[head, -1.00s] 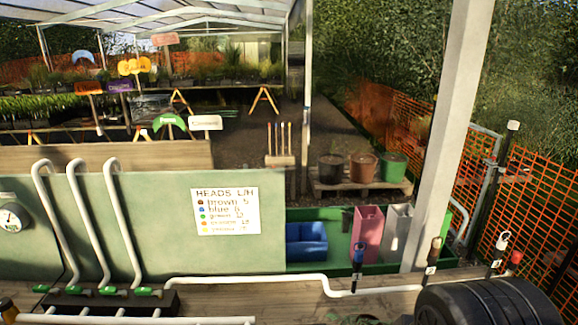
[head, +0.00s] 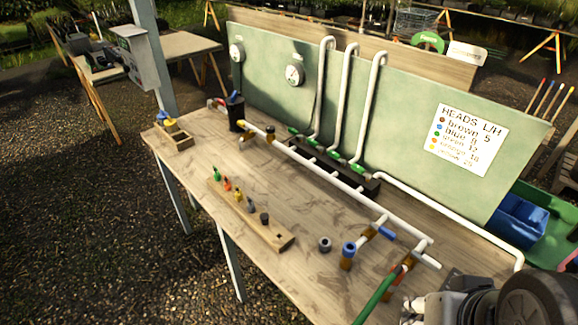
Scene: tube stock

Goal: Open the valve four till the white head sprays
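A dark manifold block (head: 320,163) lies on the wooden bench, with several green valve handles (head: 333,155) in a row. White pipes rise from it in front of the green board. The handle at its right end (head: 357,168) is farthest along the row. I cannot read any valve numbers, so I cannot tell which is valve four. I cannot make out a white head or any spray. My gripper (head: 432,308) seems to show partly at the bottom right, by the bench front; its fingers are not clear. It appears apart from the valves.
A white pipe (head: 340,183) runs along the bench (head: 320,210). A blue-topped fitting (head: 347,255), a green hose (head: 380,296) and a wooden rack of small coloured heads (head: 250,215) are nearer. Two gauges (head: 294,72) and a colour list (head: 466,140) are on the board.

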